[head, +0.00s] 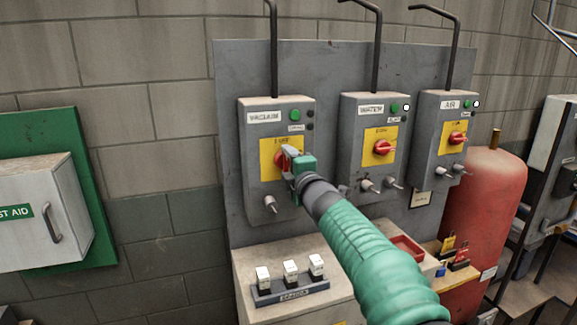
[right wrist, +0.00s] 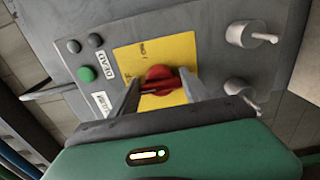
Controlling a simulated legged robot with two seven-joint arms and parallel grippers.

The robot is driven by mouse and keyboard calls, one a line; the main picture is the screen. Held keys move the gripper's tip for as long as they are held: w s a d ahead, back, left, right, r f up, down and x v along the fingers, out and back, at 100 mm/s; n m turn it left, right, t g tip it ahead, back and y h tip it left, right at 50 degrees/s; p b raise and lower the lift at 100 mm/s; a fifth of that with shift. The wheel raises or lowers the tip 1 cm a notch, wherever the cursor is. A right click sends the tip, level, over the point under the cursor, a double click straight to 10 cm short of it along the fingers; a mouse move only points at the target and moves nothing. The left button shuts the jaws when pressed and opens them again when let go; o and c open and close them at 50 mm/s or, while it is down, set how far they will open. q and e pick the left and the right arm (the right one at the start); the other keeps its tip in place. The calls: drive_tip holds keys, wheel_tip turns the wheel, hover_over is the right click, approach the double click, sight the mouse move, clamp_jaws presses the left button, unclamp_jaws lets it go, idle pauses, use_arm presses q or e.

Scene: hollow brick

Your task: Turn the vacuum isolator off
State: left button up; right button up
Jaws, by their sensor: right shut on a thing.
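The vacuum isolator (head: 252,150) is the leftmost grey box on the panel, with a "VACUUM" label. Its red rotary knob (right wrist: 160,74) sits on a yellow plate (head: 268,168). My right gripper (head: 288,160) is shut on this knob, and its jaws partly hide it in the head view. In the right wrist view the two fingers stand on either side of the knob's handle. A green button (head: 295,115) and two dark round lamps or buttons are at the box's upper right. My left gripper is not in view.
Similar water (head: 365,165) and air (head: 432,135) boxes stand to the right, each with a red knob and a white-lit lamp. Below are a bench with several white-topped blocks (head: 290,268) and a red tank (head: 485,195). A first aid cabinet (head: 25,230) is at left.

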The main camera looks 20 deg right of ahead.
drive_tip(key=shift+a+f, duration=0.1)
drive_tip(key=shift+f, duration=0.15)
drive_tip(key=o, duration=1.1)
drive_tip(key=s+b, duration=0.1)
drive_tip(key=s, duration=0.4)
drive_tip(key=s+b, duration=0.2)
drive_tip(key=s, duration=0.4)
drive_tip(key=s+b, duration=0.2)
drive_tip(key=s, duration=0.3)
drive_tip(key=shift+s+d, duration=0.3)
